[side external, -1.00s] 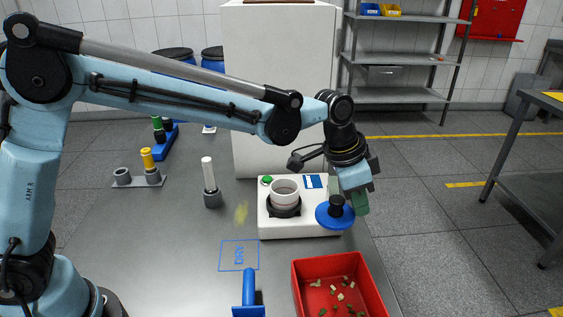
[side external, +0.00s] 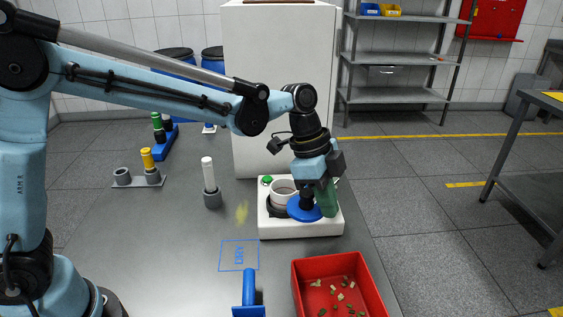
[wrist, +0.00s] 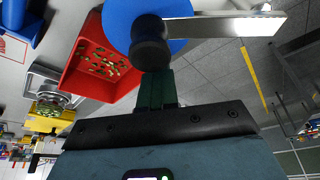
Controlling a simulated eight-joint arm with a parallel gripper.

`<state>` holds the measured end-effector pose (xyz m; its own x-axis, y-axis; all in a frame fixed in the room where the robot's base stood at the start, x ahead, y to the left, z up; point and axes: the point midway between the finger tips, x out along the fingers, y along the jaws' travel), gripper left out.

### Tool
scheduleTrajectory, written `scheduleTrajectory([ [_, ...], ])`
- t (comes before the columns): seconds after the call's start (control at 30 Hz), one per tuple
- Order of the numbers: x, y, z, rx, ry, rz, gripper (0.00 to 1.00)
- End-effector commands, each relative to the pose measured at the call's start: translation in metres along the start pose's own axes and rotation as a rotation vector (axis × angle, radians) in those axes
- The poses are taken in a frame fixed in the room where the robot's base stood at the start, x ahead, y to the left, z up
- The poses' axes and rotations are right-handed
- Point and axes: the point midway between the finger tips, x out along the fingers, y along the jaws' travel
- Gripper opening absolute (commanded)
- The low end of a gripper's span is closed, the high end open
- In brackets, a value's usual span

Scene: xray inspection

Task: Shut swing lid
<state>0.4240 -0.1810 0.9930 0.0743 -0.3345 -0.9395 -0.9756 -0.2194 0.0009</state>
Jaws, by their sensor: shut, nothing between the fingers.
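The swing lid (side external: 302,214) is a blue disc with a black knob (side external: 306,197), at the front right of the white cup (side external: 278,183) on the white device (side external: 325,228). It appears to overlap the cup's right edge, but most of the cup's mouth stays uncovered. My gripper (side external: 327,210) is shut and empty, its green fingers just right of the knob. In the wrist view the lid (wrist: 180,45) joins a metal arm (wrist: 240,24). The knob (wrist: 150,50) stands right at my fingertips (wrist: 157,75); I cannot tell whether they touch.
A red tray (side external: 299,283) with small pieces stands in front of the device. A grey holder with a white rod (side external: 208,175) stands left of the device. A tall white cabinet (side external: 275,90) is behind.

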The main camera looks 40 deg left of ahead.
Motion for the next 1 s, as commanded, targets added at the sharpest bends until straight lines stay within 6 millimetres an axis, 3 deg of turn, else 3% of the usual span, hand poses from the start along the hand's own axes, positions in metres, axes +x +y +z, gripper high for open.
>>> scheduleTrajectory([
  [0.37, -0.014, 0.002, 0.037, 0.334, 0.0, 0.123, 0.0],
  [0.7, -0.024, -0.006, 0.066, 0.338, -0.001, 0.123, 0.0],
  [1.0, -0.028, -0.012, 0.076, 0.34, -0.001, 0.123, 0.0],
])
